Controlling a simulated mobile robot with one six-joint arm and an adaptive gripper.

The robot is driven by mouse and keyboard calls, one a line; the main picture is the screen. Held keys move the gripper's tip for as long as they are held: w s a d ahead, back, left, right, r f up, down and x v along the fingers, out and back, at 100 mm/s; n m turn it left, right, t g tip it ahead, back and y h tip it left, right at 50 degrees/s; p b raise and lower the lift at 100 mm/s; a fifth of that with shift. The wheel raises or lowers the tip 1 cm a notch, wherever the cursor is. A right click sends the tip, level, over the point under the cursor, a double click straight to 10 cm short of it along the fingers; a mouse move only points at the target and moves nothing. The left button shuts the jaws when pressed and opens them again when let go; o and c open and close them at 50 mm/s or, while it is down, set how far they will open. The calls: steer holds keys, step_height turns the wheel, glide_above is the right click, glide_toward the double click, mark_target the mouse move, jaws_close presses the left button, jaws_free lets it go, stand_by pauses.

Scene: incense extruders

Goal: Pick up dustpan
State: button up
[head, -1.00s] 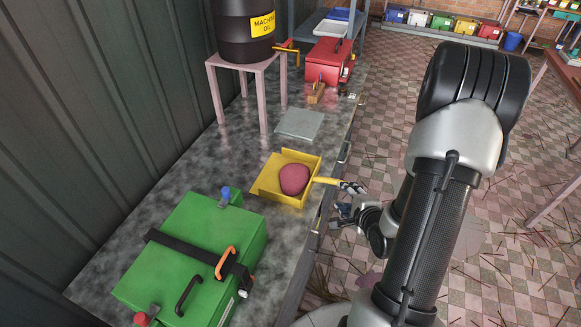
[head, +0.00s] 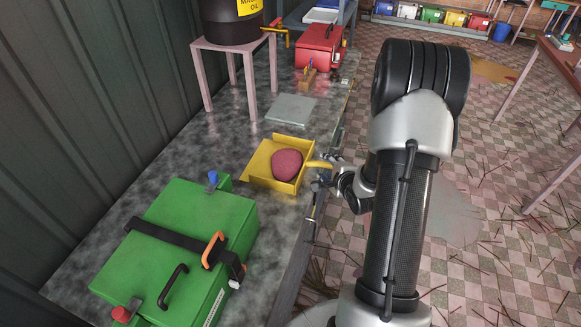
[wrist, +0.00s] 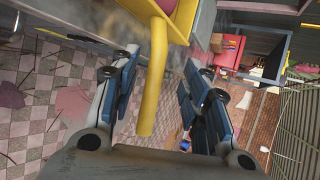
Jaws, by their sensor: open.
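The yellow dustpan (head: 260,162) lies on the dark metal worktop near its right edge. A dark red, rounded lump (head: 287,165) sits in its pan. The dustpan's handle points right, over the worktop's edge. My gripper (head: 326,172) is at this handle. In the wrist view, my gripper (wrist: 160,68) is open, with the yellow handle (wrist: 152,95) running between its two fingers. Gaps show on both sides of the handle, so the fingers do not seem to press on it. The wrist view cuts off most of the pan.
A green metal box (head: 180,245) with handles stands in front on the worktop (head: 150,155). A grey plate (head: 292,107), a red toolbox (head: 319,46) and a black oil drum (head: 232,22) on a pink stand are behind. Checkered floor lies to the right.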

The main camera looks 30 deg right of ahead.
mark_target(325, 165)
steer(key=b+x, duration=0.2)
steer(key=x, duration=0.3)
steer(key=shift+d+f, duration=0.15)
steer(key=shift+f, duration=0.15)
steer(key=shift+c, duration=0.2)
steer(key=shift+r, duration=0.1)
jaws_close()
